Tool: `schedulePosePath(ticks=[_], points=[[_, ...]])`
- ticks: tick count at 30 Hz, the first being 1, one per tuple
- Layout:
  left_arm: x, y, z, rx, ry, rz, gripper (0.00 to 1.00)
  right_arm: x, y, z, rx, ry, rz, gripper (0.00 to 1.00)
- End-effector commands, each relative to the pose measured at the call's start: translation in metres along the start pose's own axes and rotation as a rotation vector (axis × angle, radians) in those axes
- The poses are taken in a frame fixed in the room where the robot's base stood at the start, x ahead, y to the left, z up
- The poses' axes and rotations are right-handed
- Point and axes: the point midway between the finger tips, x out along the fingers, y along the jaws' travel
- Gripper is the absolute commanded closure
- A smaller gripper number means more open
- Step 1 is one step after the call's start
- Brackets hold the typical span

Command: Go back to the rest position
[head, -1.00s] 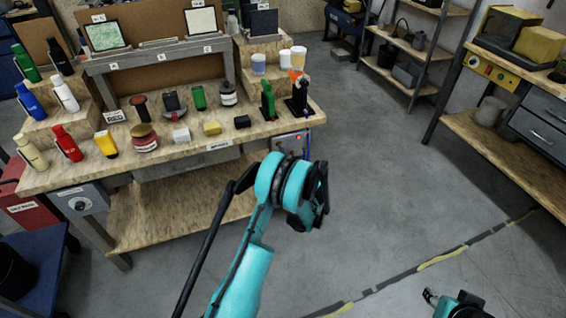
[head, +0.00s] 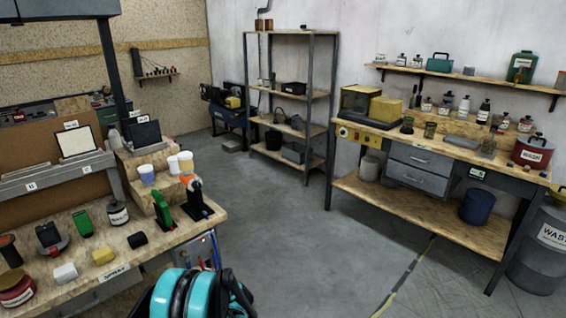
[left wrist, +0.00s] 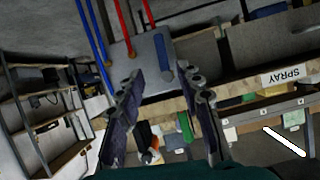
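My left arm shows as a teal and black joint at the bottom of the head view, in front of the workbench's right end; its fingers are out of that view. In the left wrist view my left gripper (left wrist: 165,110) has its two dark fingers spread wide apart with nothing between them. Beyond the fingers are the bench edge and a grey panel (left wrist: 150,65) with red and blue lines. My right gripper is in neither current view.
The left workbench (head: 150,258) holds bottles, cups (head: 147,174) and small blocks close to my left arm. A metal shelf (head: 308,120) stands at the back. A second bench (head: 420,208) and a waste drum (head: 545,250) are at right. The middle floor (head: 285,225) is clear.

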Motion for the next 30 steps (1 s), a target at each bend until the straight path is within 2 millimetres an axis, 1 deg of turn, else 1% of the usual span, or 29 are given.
schedulePosePath(ticks=[1,2,5,8,9,11,12,14,15,20,21,23,24,27,30], points=[[-0.01,-0.002,-0.011,0.013,-0.02,0.009,0.64,0.0,0.0,0.0,0.0,0.0,0.0,0.6],[-0.017,-0.004,-0.016,0.023,-0.036,0.017,0.64,0.0,0.0,0.0,0.0,0.0,0.0,0.6],[-0.045,-0.01,-0.037,0.068,-0.097,0.053,0.64,0.0,0.0,0.0,0.0,0.0,0.0,0.6],[-0.077,-0.02,-0.054,0.116,-0.16,0.098,0.64,0.0,0.0,0.0,0.0,0.0,0.0,0.6],[-0.091,-0.025,-0.059,0.136,-0.184,0.118,0.64,0.0,0.0,0.0,0.0,0.0,0.0,0.6],[-0.112,-0.032,-0.066,0.164,-0.218,0.15,0.64,0.0,0.0,0.0,0.0,0.0,0.0,0.6],[-0.127,-0.038,-0.069,0.183,-0.24,0.173,0.64,0.0,0.0,0.0,0.0,0.0,0.0,0.6],[-0.149,-0.046,-0.072,0.21,-0.271,0.208,0.64,0.0,0.0,0.0,0.0,0.0,0.0,0.6],[-0.164,-0.052,-0.073,0.228,-0.291,0.233,0.64,0.0,0.0,0.0,0.0,0.0,0.0,0.6],[-0.223,-0.078,-0.068,0.298,-0.359,0.339,0.64,0.0,0.0,0.0,0.0,0.0,0.0,0.6],[-0.238,-0.085,-0.065,0.315,-0.374,0.368,0.64,0.0,0.0,0.0,0.0,0.0,0.0,0.6],[-0.26,-0.095,-0.059,0.34,-0.393,0.412,0.64,0.0,0.0,0.0,0.0,0.0,0.0,0.6],[-0.274,-0.101,-0.054,0.355,-0.405,0.443,0.64,0.0,0.0,0.0,0.0,0.0,0.0,0.6],[-0.308,-0.117,-0.039,0.392,-0.43,0.52,0.64,0.0,0.0,0.0,0.0,0.0,0.0,0.6],[-0.337,-0.129,-0.022,0.425,-0.446,0.592,0.64,0.0,0.0,0.0,0.0,0.0,0.0,0.6]])
